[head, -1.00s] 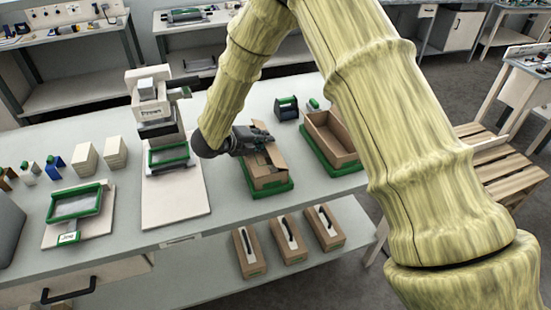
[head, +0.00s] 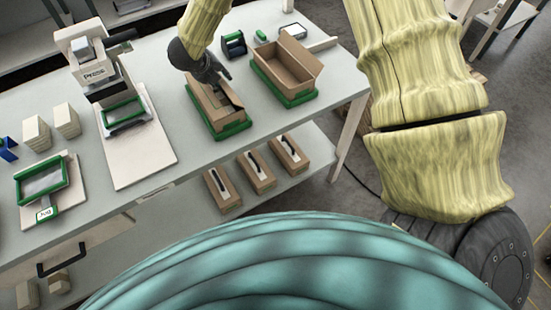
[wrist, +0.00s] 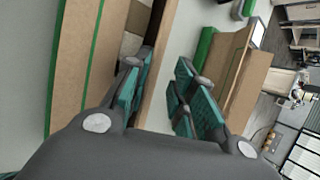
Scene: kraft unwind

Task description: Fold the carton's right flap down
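The brown carton (head: 222,116) sits in a green-edged holder (head: 235,132) on the bench, beside a larger open carton. My gripper (head: 222,76) is over the carton's top, reaching down from behind it, and hides part of the opening. In the wrist view, my gripper (wrist: 164,88) has its teal finger pads spread apart. A narrow brown board edge of the carton (wrist: 166,45) runs between the pads, with a clear gap to the right-hand ones. Whether the left-hand pads touch it, I cannot tell. The right flap's exact angle is hard to make out.
A larger open carton (head: 279,66) in another green holder (head: 293,101) stands close to the right. A press-like machine (head: 96,72) is at left. Several packed boxes (head: 256,175) lie on the lower shelf. Clear bench lies left of the carton.

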